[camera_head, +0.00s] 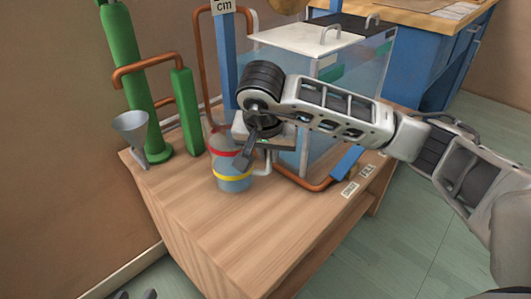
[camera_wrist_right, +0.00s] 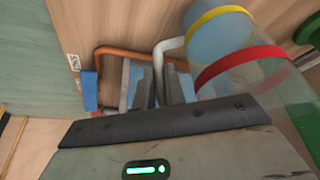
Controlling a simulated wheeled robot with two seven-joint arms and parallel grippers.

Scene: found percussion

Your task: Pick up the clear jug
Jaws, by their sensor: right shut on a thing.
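The clear jug (camera_head: 234,182) is near the middle of the wooden table, upright, with a red band above a yellow band and bluish contents. It also shows in the right wrist view (camera_wrist_right: 232,43), with its grey handle at left. My right gripper (camera_head: 243,159) comes down over the jug's handle side and hides part of the jug. In the wrist view, its fingers (camera_wrist_right: 158,88) are shut on the handle. I cannot tell whether the jug's base touches the table. Only dark tips of my left gripper (camera_head: 136,295) show at the bottom left edge, far from the jug.
A grey funnel (camera_head: 131,126) and green cylinders (camera_head: 187,112) stand at the left. A clear tank (camera_head: 345,80) with a white lid stands behind my right arm, with copper pipe (camera_head: 301,184) near its base. The table's front (camera_head: 235,240) is clear.

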